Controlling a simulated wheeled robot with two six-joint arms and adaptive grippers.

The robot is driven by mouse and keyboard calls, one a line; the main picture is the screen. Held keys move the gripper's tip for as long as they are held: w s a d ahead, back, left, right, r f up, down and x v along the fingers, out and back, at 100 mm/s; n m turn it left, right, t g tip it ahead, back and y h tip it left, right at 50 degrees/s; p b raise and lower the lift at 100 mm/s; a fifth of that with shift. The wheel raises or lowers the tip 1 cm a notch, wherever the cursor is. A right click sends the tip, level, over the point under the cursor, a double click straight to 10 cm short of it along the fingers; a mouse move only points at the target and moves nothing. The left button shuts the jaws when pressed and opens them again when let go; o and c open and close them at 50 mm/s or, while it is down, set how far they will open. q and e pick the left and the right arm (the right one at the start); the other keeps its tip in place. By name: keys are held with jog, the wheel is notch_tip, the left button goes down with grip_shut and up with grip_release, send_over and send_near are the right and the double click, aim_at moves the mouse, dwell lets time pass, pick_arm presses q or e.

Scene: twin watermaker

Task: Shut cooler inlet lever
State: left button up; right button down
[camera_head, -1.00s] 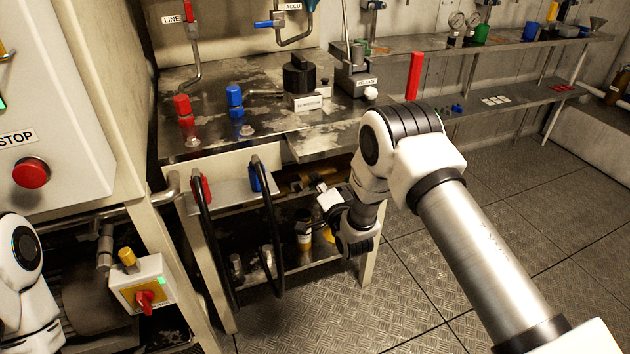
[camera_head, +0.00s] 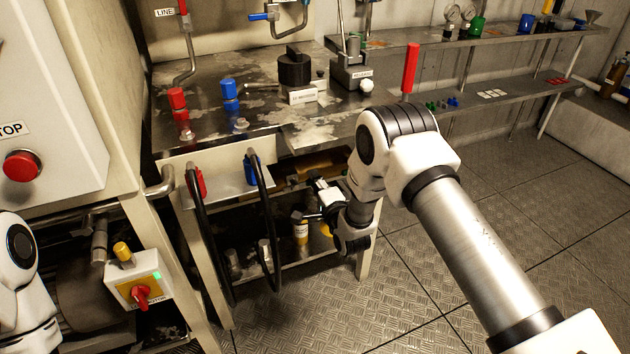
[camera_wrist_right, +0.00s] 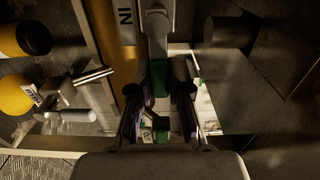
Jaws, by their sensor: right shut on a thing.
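In the right wrist view a green lever handle (camera_wrist_right: 160,76) on a grey metal fitting sits between the fingers of my right gripper (camera_wrist_right: 159,98). I take it for the cooler inlet lever; a label reading "IN" (camera_wrist_right: 125,20) is beside it. The fingers are shut on the handle. In the head view my right gripper (camera_head: 318,213) is under the workbench, by its front right leg; the lever cannot be made out there. My left gripper is out of view; only a white joint of that arm shows at the left edge.
Black hoses (camera_head: 265,215) hang from the workbench (camera_head: 215,145), left of my right gripper. Yellow-and-black containers (camera_wrist_right: 15,95) lie at the left of the wrist view. A control box with a red knob (camera_head: 141,292) stands lower left. The plate floor (camera_head: 400,290) is open on the right.

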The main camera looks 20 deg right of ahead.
jog(key=c, duration=1.1)
grip_release()
jog(key=shift+s, duration=0.1)
jog(key=s, duration=1.1)
jog(key=shift+s+d, duration=0.2)
jog(key=shift+s, duration=0.2)
jog(key=shift+f, duration=0.1)
